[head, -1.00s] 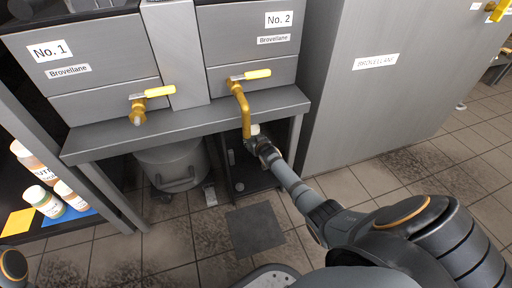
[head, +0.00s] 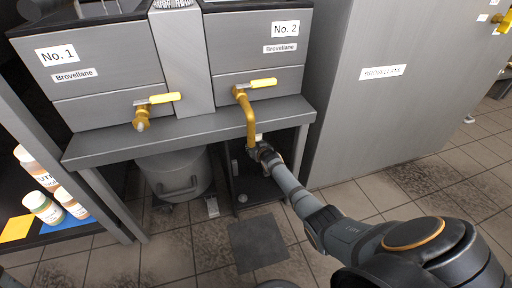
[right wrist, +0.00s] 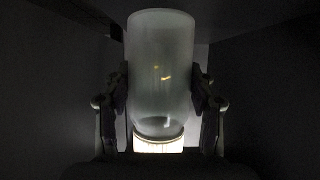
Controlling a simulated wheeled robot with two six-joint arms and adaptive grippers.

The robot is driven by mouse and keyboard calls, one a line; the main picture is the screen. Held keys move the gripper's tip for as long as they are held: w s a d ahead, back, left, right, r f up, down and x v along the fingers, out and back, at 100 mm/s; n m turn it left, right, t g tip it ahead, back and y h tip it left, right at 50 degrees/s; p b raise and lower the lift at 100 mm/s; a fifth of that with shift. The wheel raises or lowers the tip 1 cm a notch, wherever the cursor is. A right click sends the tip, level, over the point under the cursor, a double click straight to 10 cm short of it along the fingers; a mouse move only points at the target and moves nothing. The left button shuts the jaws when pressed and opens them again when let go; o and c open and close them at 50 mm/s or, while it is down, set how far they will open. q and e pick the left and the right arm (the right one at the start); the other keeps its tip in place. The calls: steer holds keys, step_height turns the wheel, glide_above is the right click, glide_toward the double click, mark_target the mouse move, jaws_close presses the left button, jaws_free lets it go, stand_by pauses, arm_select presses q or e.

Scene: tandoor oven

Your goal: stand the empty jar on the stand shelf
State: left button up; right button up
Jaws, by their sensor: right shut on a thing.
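The empty jar (right wrist: 160,75) is a frosted, see-through cylinder in the right wrist view, with a bright white band at its lower end in the picture. My right gripper (right wrist: 162,90) is shut on its sides. In the head view only a small pale bit of the jar (head: 258,138) shows beside my right gripper (head: 262,151), below the counter edge under unit No. 2. The stand (head: 190,126) is a grey metal bench; its dark lower shelf (head: 257,190) shows low under the right side. My left gripper is not in view.
A yellow drain pipe (head: 250,120) hangs just above my right gripper. A grey lidded pot (head: 175,175) stands under the bench, left of the dark shelf. A tall grey cabinet (head: 400,100) is at right. Several labelled jars (head: 42,207) stand on a left rack.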

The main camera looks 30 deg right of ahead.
steer(key=shift+f, duration=0.2)
steer(key=shift+f+b, duration=0.35)
steer(key=shift+b, duration=0.1)
steer(key=shift+f, duration=0.2)
steer(key=o, duration=1.4)
